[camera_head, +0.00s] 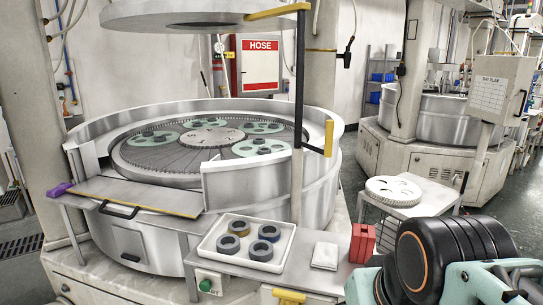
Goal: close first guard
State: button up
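The near lapping machine has a round metal guard wall (322,170) around its toothed plate. At the front left of this wall there is a gap, and a flat panel with a yellow edge and a black handle (119,210) lies folded outward there, nearly level. I take this panel to be the first guard, standing open. To its right, a metal wall panel (244,182) stands upright. My arm shows at the lower right, well apart from the panel. My gripper's fingertips cannot be made out in the picture.
A front shelf (200,250) carries a white tray (204,245) with several dark rings, a white cloth (325,256) and a red block (362,243). A black post with a yellow grip (328,138) hangs in front. A side table (438,200) holds a white disc (393,190).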

aim_at(184, 202)
jog(key=u, duration=1.4)
jog(key=j, duration=0.5)
jog(key=i+j, duration=0.15)
jog(key=j, duration=0.9)
jog(key=i+j, duration=0.2)
jog(key=i, duration=0.25)
jog(key=i+j+u, duration=0.15)
jog(key=i, duration=0.3)
jog(key=l+z, duration=0.15)
jog(key=i+l+u, duration=0.15)
jog(key=i, duration=0.2)
